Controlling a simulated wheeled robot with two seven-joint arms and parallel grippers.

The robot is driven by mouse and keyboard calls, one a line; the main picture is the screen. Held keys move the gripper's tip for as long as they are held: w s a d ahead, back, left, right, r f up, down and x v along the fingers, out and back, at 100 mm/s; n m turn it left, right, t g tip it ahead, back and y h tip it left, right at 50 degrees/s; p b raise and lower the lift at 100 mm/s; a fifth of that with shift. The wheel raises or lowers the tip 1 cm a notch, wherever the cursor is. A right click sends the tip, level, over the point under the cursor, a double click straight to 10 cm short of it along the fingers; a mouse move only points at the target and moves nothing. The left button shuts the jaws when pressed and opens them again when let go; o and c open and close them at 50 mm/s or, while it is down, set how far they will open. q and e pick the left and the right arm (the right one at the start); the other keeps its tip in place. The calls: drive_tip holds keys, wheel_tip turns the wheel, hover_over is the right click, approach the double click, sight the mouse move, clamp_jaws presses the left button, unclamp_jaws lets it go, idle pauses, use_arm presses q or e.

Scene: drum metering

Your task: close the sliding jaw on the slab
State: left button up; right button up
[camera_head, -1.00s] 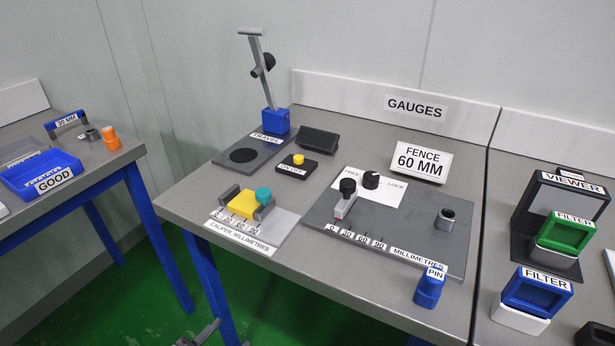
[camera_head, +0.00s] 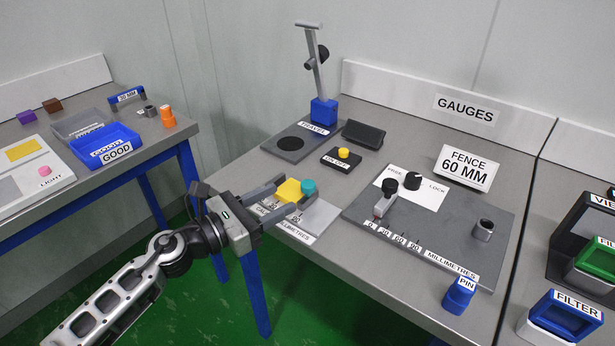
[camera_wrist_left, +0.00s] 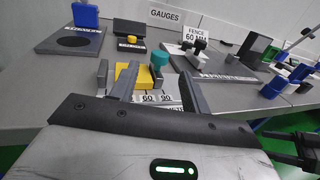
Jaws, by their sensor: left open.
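The yellow slab (camera_head: 288,190) lies on the caliper, whose pale millimetre plate (camera_head: 318,217) is partly covered by my gripper. The sliding jaw carries a teal knob (camera_head: 308,187), just right of the slab. In the left wrist view the slab (camera_wrist_left: 126,73) lies between the grey fixed jaw (camera_wrist_left: 103,74) and the sliding jaw under the teal knob (camera_wrist_left: 159,58). I cannot tell if the sliding jaw touches the slab. My left gripper (camera_head: 298,189) is open, its fingers reaching over the caliper on either side of the knob.
Behind the caliper are the yellow-button pad (camera_head: 342,158) and the travel gauge stand (camera_head: 322,110). To the right lies the dark fence plate (camera_head: 430,228) with knobs, and a blue pin (camera_head: 459,294). A second table (camera_head: 110,185) with a blue tray stands left.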

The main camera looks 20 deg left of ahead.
sight(306, 183)
use_arm(q)
drive_tip(key=p+x, duration=0.1)
drive_tip(key=x, duration=0.7)
drive_tip(key=shift+w+d+f, duration=0.1)
drive_tip(key=c, duration=0.8)
drive_tip(key=shift+o, duration=0.2)
drive_tip(key=o, duration=0.8)
drive_tip(key=shift+c, duration=0.2)
